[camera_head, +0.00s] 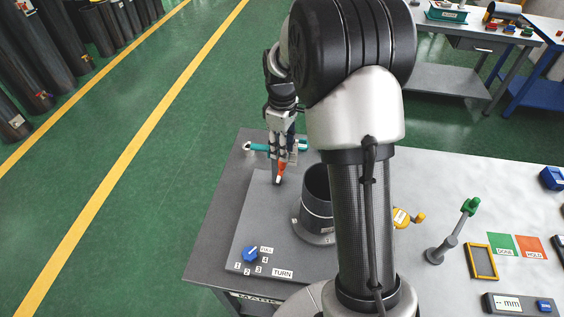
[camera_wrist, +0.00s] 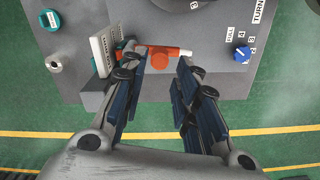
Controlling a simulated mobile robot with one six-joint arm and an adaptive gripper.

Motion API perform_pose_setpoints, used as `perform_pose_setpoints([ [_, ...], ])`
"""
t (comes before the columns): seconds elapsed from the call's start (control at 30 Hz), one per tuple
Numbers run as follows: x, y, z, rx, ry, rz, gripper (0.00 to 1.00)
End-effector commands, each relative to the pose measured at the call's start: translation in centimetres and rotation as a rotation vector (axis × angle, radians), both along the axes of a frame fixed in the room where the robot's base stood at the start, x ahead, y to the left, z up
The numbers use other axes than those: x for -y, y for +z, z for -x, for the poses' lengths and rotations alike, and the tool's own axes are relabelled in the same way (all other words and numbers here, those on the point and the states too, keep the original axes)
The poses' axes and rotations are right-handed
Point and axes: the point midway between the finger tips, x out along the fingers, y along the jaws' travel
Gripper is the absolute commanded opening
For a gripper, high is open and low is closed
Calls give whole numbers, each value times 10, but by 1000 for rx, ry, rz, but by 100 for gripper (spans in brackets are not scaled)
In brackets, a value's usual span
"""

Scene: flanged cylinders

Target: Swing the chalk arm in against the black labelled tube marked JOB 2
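A black tube (camera_head: 316,187) stands upright in a grey flanged ring on the grey plate in the head view. My arm hides its right part, and I cannot read JOB 2 on it. The chalk arm, orange with a white tip (camera_head: 279,178), is left of the tube, apart from it. In the wrist view, the orange arm (camera_wrist: 160,59) lies crosswise at my fingertips, with its white tip to the right.
A blue knob (camera_head: 250,254) with numbered labels sits at the plate's front left. A green-topped lever (camera_head: 469,207), a yellow frame (camera_head: 482,262) and colored cards are right of my arm. Green floor lies left of the table.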

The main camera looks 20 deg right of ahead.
Motion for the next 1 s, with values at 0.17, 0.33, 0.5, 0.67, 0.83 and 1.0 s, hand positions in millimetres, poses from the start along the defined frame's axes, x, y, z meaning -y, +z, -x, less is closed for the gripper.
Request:
perform_pose_setpoints([
  [0.17, 0, -36, 1, -3, 0, 0, 28],
  [0.33, 0, -55, 0, 0, 0, 0, 28],
  [0.5, 0, -62, 0, 1, 0, 1, 28],
  [0.67, 0, -62, 0, 1, 0, 0, 28],
  [0.83, 0, -62, 0, 1, 0, 0, 21],
  [1.0, 0, -61, 0, 1, 0, 1, 10],
])
